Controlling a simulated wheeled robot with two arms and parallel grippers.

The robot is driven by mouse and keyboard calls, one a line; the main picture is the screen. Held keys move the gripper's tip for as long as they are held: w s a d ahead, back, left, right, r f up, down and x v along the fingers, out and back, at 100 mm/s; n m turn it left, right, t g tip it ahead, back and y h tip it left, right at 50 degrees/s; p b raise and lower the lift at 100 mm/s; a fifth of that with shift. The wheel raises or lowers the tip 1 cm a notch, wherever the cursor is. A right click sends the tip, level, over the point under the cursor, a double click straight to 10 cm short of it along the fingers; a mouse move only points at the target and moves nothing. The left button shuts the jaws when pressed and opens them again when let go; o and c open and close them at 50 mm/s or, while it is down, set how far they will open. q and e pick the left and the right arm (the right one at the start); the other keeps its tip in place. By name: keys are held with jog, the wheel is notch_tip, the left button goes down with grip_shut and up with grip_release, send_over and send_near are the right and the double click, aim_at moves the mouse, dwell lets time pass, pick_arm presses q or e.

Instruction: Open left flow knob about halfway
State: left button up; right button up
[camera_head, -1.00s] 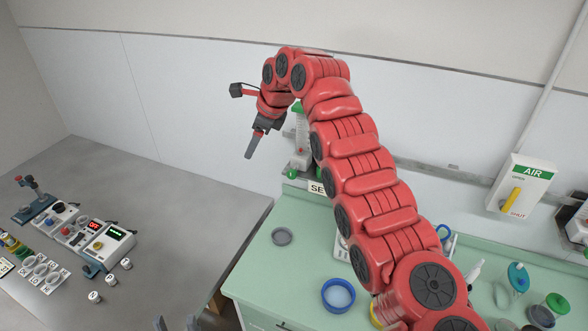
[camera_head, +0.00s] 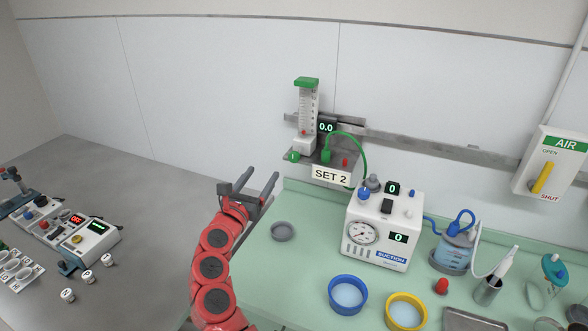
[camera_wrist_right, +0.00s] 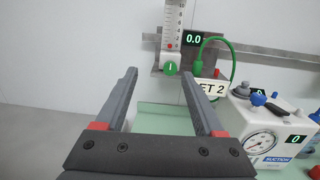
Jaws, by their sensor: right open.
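The green flow knob (camera_head: 292,156) sits at the lower left of the flowmeter (camera_head: 307,112), a clear scaled tube with a green cap on the wall rail. Its display (camera_head: 326,127) reads 0.0, and a sign below reads SET 2. My right gripper (camera_head: 262,173) is open and empty, left of and below the knob, apart from it. In the right wrist view the knob (camera_wrist_right: 170,68) shows beyond and between the fingertips (camera_wrist_right: 158,72), with a white mark on its face. My left gripper is out of view.
A green hose (camera_head: 352,139) arches right of the knob. A grey dish (camera_head: 283,231) lies below the gripper.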

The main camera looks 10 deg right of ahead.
notch_tip(320, 180, down, 3)
jog(key=s+d+g, duration=0.1)
jog(key=p, duration=0.3)
send_near(293, 159)
jog(key=shift+m, duration=0.3)
jog(key=x, duration=0.8)
jog(key=shift+w+r+p, duration=0.1)
jog(key=shift+w+p, duration=0.05)
jog(key=shift+p, duration=0.25)
jog(key=shift+w+d, duration=0.15)
jog(key=shift+w, duration=0.2)
jog(key=shift+b+x, duration=0.4)
jog(key=shift+x, duration=0.45)
jog(key=shift+c, duration=0.3)
jog(key=shift+d, duration=0.1)
grip_shut()
